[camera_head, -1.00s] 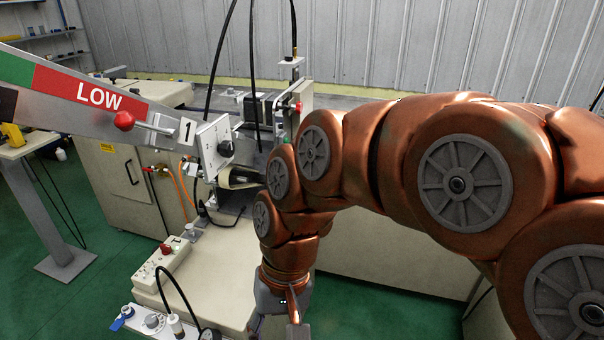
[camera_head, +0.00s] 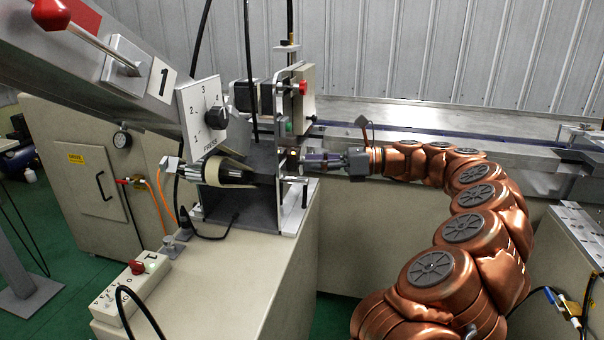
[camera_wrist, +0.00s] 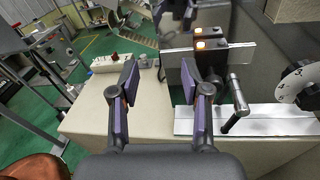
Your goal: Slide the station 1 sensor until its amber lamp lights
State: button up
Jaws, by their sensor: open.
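Station 1 carries a "1" label (camera_head: 163,78) and a white numbered dial plate (camera_head: 205,112) in the head view. My gripper (camera_head: 312,160) points left at the upright plate of the station, close to its right side. In the wrist view my gripper (camera_wrist: 160,78) is open, with nothing seen between its fingers. A dark block with two glowing amber-orange squares (camera_wrist: 200,38), seemingly the sensor, stands beyond and right of the right finger. I cannot tell whether the squares are the sensor's lamp. The right finger overlaps the block's lower part; contact cannot be told.
A clamp lever (camera_wrist: 236,105) stands right of my right finger, above a white metal strip (camera_wrist: 250,119). A switch box (camera_head: 130,285) sits on the cream cabinet (camera_head: 225,285). A red button (camera_head: 303,88) is on the upright box. Cables hang above the station.

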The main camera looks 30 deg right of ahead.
jog(key=d+f+m+t+h, duration=0.1)
jog(key=d+f+m+t, duration=0.15)
jog(key=d, duration=0.45)
jog(key=shift+m, duration=0.45)
jog(key=shift+f+b+x, duration=0.15)
jog(key=shift+b+x, duration=0.3)
jog(key=shift+x, duration=1.4)
jog(key=shift+f+b+x, duration=0.15)
jog(key=shift+b+x, duration=0.3)
jog(key=shift+x, duration=1.4)
jog(key=shift+w+d, duration=0.1)
jog(key=shift+c, duration=0.4)
grip_shut()
